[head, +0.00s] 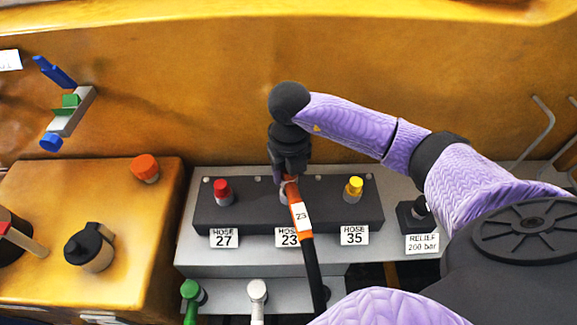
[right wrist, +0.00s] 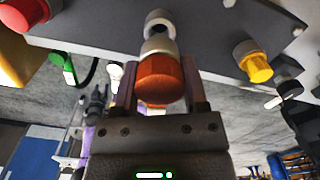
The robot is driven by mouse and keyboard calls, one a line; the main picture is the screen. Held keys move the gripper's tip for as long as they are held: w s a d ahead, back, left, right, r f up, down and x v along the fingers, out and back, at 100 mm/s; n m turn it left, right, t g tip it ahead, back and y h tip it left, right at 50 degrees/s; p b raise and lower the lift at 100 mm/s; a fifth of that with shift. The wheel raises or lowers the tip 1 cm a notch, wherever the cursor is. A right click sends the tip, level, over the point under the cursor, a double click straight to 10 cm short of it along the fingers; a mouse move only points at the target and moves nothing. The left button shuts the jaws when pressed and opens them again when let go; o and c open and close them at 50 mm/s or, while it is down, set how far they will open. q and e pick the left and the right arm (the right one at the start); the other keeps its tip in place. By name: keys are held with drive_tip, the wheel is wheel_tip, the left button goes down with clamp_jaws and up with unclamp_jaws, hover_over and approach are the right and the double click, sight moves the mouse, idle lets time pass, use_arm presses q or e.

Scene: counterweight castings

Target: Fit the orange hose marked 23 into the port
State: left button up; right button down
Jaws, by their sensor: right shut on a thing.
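The orange hose marked 23 (head: 299,212) has a black lower length hanging down past the front of the panel. My right gripper (head: 286,178) is shut on the hose's orange end; in the right wrist view the orange end (right wrist: 160,78) sits between its two fingers. The middle port (head: 284,196), above the HOSE 23 label (head: 287,237), is mostly hidden by the gripper and hose. In the right wrist view the hose's silver tip is in line with the silver port (right wrist: 160,19). I cannot tell how far it is inserted. My left gripper is not in view.
A green-ended hose (head: 191,290) and a white-ended hose (head: 257,290) stand below. A relief valve (head: 413,216) is at the right.

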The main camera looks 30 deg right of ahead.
drive_tip(key=shift+r, duration=0.15)
idle(0.3)
idle(0.5)
idle(0.6)
drive_tip(key=shift+f, duration=0.45)
drive_tip(key=shift+f, duration=0.2)
drive_tip(key=shift+f+b, duration=0.3)
drive_tip(key=shift+b, duration=0.2)
drive_tip(key=shift+f, duration=0.1)
